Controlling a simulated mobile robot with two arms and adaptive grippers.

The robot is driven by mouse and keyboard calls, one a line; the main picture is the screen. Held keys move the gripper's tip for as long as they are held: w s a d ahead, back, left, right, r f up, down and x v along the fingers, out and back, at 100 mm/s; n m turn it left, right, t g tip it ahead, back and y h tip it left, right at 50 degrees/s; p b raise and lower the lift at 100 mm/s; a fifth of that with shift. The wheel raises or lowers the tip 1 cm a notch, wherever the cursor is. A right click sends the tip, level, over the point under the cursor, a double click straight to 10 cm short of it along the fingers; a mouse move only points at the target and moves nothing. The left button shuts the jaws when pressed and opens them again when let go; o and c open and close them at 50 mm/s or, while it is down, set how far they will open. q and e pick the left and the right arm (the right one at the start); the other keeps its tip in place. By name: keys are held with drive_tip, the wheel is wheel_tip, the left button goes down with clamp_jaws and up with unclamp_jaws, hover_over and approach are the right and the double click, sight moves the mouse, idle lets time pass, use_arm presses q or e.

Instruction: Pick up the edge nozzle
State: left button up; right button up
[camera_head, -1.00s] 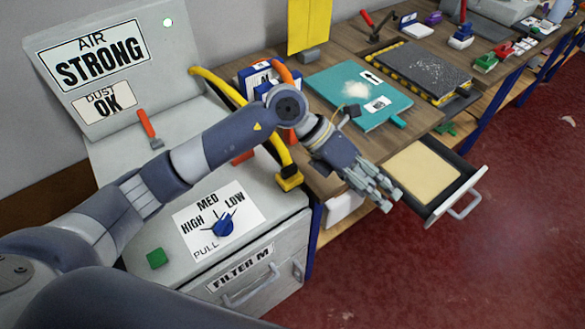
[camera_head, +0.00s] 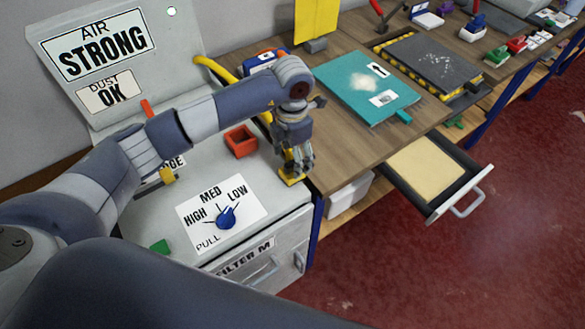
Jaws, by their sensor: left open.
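The yellow nozzle (camera_head: 291,180) stands at the right edge of the grey machine's top, at the end of the yellow hose (camera_head: 212,70); I take it to be the edge nozzle. My left gripper (camera_head: 298,165) points down right at the nozzle and hides most of it. Its fingers are open; I cannot tell whether they touch the nozzle. My left arm covers the middle of the hose. My right gripper is not in view.
On the wooden bench lies a teal board (camera_head: 340,75). An open drawer (camera_head: 478,178) juts out at the right.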

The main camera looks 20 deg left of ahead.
sight(293, 162)
use_arm(q)
drive_tip(key=f, duration=0.1)
drive_tip(key=f+p, duration=0.1)
drive_tip(key=f, duration=0.1)
drive_tip(key=shift+s+d+f+p, duration=0.15)
drive_tip(key=shift+s+f+p, duration=0.15)
drive_tip(key=shift+p, duration=0.1)
drive_tip(key=shift+f, duration=0.55)
drive_tip(key=c, duration=1.3)
